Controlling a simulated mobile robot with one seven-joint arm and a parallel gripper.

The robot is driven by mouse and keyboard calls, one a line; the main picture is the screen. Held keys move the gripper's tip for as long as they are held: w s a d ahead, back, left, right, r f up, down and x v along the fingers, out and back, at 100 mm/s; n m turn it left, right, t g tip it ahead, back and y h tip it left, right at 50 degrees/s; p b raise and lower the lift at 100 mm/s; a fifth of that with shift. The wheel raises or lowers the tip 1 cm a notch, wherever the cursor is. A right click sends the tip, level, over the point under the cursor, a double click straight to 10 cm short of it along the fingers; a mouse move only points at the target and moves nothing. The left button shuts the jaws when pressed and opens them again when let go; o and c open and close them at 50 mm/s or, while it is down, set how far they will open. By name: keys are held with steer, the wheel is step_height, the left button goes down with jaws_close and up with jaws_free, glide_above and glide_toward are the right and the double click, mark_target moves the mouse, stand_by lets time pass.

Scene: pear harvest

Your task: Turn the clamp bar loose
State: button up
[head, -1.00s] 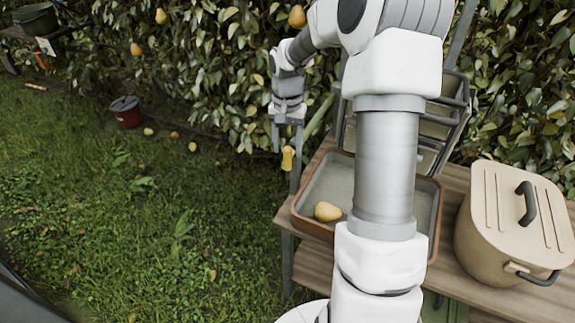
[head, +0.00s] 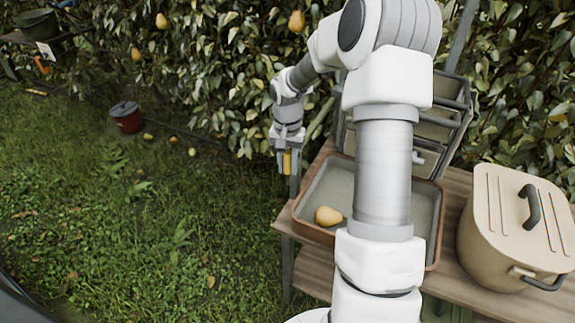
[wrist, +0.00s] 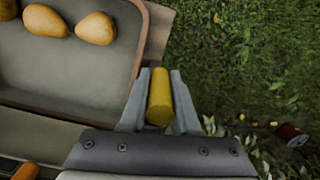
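A short yellow bar (wrist: 160,97), which I take to be the clamp bar's grip, stands between the two fingers of my gripper (wrist: 159,88) in the wrist view. The fingers flank it closely on both sides and look open, with narrow gaps by its near end. In the head view my gripper (head: 287,166) points down at the left edge of the wooden table, and the yellow piece (head: 287,162) shows between its fingers. The rest of the clamp is hidden.
A brown-rimmed tray (head: 300,213) holding pears (head: 328,216) is on the table (head: 310,268) beside my gripper. A beige lidded pot (head: 490,240) stands at the right. A leafy hedge (head: 200,70) rises behind.

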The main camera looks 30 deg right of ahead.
jaws_close()
